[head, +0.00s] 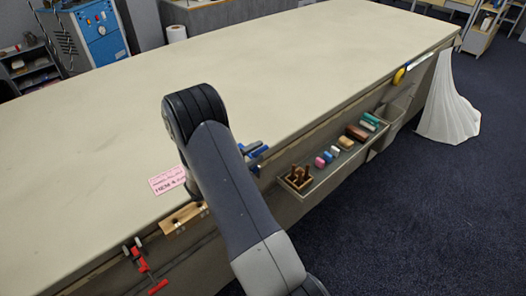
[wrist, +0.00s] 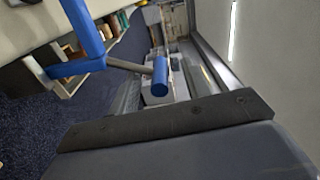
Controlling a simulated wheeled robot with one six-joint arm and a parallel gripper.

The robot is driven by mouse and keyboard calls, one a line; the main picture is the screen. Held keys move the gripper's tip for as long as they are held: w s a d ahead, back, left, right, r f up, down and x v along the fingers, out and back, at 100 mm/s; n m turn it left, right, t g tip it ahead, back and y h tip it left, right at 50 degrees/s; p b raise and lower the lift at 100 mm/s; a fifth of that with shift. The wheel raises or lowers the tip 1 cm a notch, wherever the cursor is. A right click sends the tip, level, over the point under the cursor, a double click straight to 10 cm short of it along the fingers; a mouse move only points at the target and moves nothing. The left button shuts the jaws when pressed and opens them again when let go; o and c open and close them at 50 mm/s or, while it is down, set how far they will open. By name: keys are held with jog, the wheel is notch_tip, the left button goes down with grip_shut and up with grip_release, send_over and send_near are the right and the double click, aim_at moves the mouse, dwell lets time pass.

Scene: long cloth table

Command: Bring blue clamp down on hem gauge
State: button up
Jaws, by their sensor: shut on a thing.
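The blue clamp (head: 254,151) shows just right of my arm at the table's front edge in the head view, partly hidden by the arm. In the wrist view its blue frame (wrist: 87,30), metal rod and round blue handle (wrist: 160,77) show up close. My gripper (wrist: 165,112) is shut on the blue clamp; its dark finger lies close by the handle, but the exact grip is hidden. A light wooden piece with metal fittings (head: 183,217), possibly the hem gauge, lies at the table edge left of my arm, partly covered by it.
A red clamp (head: 146,269) hangs on the table edge (head: 100,258) at lower left. A pink label (head: 167,180) lies on the tabletop. A side tray (head: 322,180) holds small coloured items. White cloth (head: 449,105) hangs at right. The tabletop (head: 290,70) is mostly clear.

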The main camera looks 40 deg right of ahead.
jog(key=a+b, duration=0.1)
jog(key=a, duration=0.7)
jog(key=shift+s+r, duration=0.15)
jog(key=shift+s, duration=0.2)
jog(key=d, duration=0.3)
jog(key=d+p, duration=0.1)
jog(key=d, duration=0.1)
jog(key=shift+w+d, duration=0.2)
jog(key=shift+w, duration=0.15)
